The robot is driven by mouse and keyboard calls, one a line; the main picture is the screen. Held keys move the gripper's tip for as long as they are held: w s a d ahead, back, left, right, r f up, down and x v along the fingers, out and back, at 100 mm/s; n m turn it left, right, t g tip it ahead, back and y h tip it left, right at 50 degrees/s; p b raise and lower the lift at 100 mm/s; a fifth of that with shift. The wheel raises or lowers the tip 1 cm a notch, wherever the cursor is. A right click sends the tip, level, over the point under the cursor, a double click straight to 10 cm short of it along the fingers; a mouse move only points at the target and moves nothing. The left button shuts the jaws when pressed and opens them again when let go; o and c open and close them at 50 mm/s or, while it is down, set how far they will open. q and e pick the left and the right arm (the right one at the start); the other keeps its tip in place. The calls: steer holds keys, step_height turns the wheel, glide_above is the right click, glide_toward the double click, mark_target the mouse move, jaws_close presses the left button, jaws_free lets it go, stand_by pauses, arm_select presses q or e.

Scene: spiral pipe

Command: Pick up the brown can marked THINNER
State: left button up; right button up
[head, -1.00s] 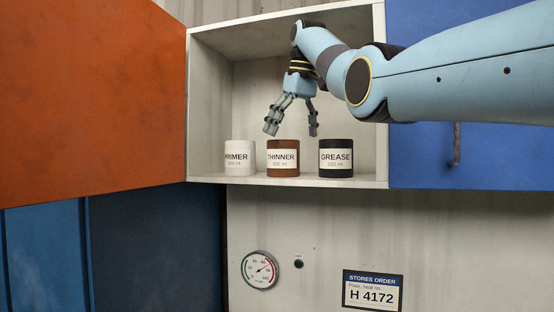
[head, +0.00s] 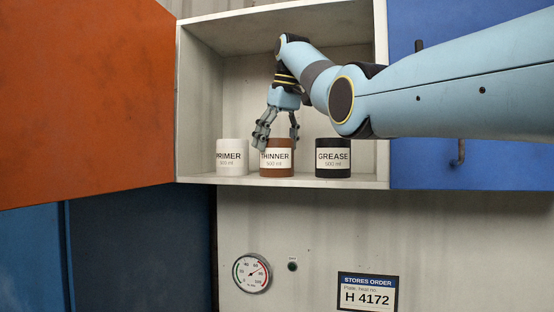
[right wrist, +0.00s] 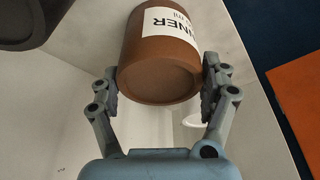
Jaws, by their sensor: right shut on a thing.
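The brown THINNER can (head: 277,170) stands upright on the cabinet shelf, between the white PRIMER can (head: 232,157) and the black GREASE can (head: 333,158). My right gripper (head: 279,141) reaches down from above with a finger on each side of the brown can's upper part. In the right wrist view the brown can (right wrist: 160,70) sits between the two fingertips (right wrist: 161,88), and its label is partly visible. The right gripper is shut on it. My left gripper is not in view.
The open cabinet (head: 200,180) has an orange door (head: 90,95) swung out at left and a blue door (head: 475,165) at right. My right arm spans its upper right opening. A gauge (head: 252,273) and a STORES ORDER sign (head: 368,291) are below.

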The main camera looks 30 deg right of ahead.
steer(key=shift+s+d, duration=0.1)
steer(key=shift+s, duration=0.15)
steer(key=c, duration=0.4)
steer(key=shift+w, duration=0.2)
steer(key=shift+c, duration=0.9)
steer(key=shift+r, duration=0.1)
